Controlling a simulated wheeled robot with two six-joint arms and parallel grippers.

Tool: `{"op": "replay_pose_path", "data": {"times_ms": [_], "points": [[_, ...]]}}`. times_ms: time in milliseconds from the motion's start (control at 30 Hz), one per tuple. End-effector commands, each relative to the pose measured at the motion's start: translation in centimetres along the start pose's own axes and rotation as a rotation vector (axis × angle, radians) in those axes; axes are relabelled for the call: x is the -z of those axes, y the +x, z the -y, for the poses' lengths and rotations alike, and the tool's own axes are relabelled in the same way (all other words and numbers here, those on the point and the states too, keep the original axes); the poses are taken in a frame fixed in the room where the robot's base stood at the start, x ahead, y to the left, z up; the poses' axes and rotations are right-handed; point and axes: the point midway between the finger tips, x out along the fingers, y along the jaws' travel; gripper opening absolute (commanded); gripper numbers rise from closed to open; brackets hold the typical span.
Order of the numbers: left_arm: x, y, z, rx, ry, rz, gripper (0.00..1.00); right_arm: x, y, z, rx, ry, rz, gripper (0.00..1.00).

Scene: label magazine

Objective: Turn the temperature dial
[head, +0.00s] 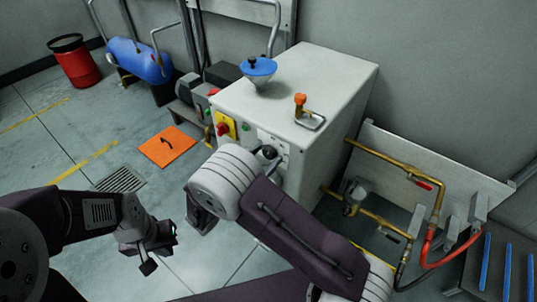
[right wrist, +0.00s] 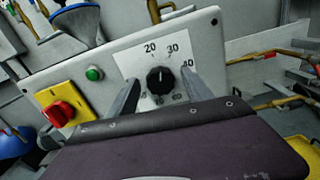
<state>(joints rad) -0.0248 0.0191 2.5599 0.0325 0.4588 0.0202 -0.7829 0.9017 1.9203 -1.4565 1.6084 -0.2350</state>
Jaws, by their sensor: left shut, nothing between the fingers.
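The temperature dial is a black knob (right wrist: 160,80) on a white scale plate on the front of the light grey cabinet. Numbers 20, 30 and 40 are readable; the lower ones are partly hidden. In the right wrist view my right gripper (right wrist: 160,77) is open, one finger on each side of the knob; I cannot tell whether they touch it. In the head view the dial (head: 269,153) shows just beyond my right arm, which hides most of that gripper. My left gripper (head: 150,250) is shut and empty, low over the floor at the left.
On the cabinet (head: 340,75) are a red and yellow switch (right wrist: 62,112) and a green button (right wrist: 94,73) left of the dial. A blue funnel (head: 258,68) and an orange-knobbed handle (head: 301,100) are on top. Brass pipes (head: 385,155) run at right. An orange plate (head: 167,147) lies on the floor.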

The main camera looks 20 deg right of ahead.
Motion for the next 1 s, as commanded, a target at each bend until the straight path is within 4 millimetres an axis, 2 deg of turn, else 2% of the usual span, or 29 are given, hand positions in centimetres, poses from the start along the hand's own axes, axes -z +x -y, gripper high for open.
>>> {"op": "replay_pose_path", "data": {"times_ms": [33, 200, 233, 633, 1000], "points": [[-0.01, -0.02, 0.0, 0.0, 0.0, 0.0, 0.0, -0.01, 0.0, 0.0, 0.0, 0.0, 0.0, 0.54], [-0.01, -0.02, 0.0, 0.0, 0.0, 0.0, 0.0, 0.0, 0.0, 0.0, 0.0, 0.0, 0.0, 0.06], [-0.01, -0.02, 0.0, 0.0, 0.0, 0.0, 0.0, 0.0, 0.0, 0.01, 0.0, 0.0, 0.0, 0.0], [0.01, -0.11, 0.0, 0.0, 0.0, 0.0, 0.0, 0.02, 0.01, 0.04, 0.0, 0.073, 0.0, 0.0], [0.01, -0.13, 0.0, 0.0, 0.0, 0.0, 0.0, 0.11, 0.01, 0.12, 0.001, 0.378, -0.001, 0.0]]}}
